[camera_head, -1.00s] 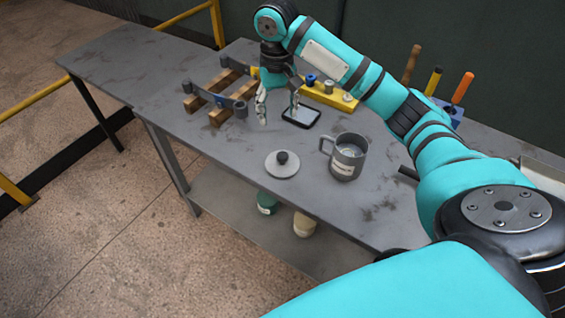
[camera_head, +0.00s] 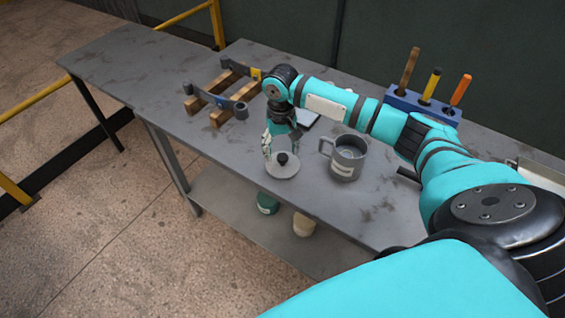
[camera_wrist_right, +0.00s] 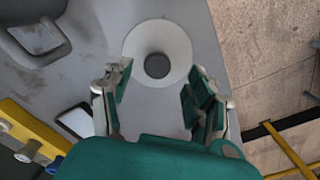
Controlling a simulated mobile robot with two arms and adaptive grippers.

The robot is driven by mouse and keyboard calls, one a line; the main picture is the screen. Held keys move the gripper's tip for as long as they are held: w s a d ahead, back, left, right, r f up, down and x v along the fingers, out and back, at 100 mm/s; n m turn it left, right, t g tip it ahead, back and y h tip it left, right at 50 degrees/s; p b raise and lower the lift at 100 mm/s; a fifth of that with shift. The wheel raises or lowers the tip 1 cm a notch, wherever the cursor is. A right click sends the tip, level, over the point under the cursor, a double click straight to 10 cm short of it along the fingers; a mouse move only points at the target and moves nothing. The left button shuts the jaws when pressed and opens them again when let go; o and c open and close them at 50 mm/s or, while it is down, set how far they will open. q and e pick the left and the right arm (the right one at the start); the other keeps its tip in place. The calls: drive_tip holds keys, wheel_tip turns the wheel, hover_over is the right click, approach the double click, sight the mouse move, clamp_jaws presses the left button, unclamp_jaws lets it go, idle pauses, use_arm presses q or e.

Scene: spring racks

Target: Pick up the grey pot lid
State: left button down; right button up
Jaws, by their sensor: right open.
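The grey pot lid (camera_head: 283,168) lies flat on the grey table with its dark round knob up. It also shows in the right wrist view (camera_wrist_right: 157,48), its knob ahead of and between the fingers. My right gripper (camera_head: 282,146) is open and empty, just above and behind the lid. In the wrist view my right gripper (camera_wrist_right: 160,92) has its two fingers spread apart, with bare table between them. My left gripper is not in view.
A blue holder (camera_head: 420,104) with several tools stands at the back right. The table's front edge is close to the lid.

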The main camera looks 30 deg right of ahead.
sight(282, 156)
drive_tip(key=shift+s+d+f, duration=0.1)
drive_tip(key=shift+d+f, duration=0.05)
drive_tip(key=shift+f, duration=1.65)
clamp_jaws()
drive_tip(key=shift+r, duration=0.1)
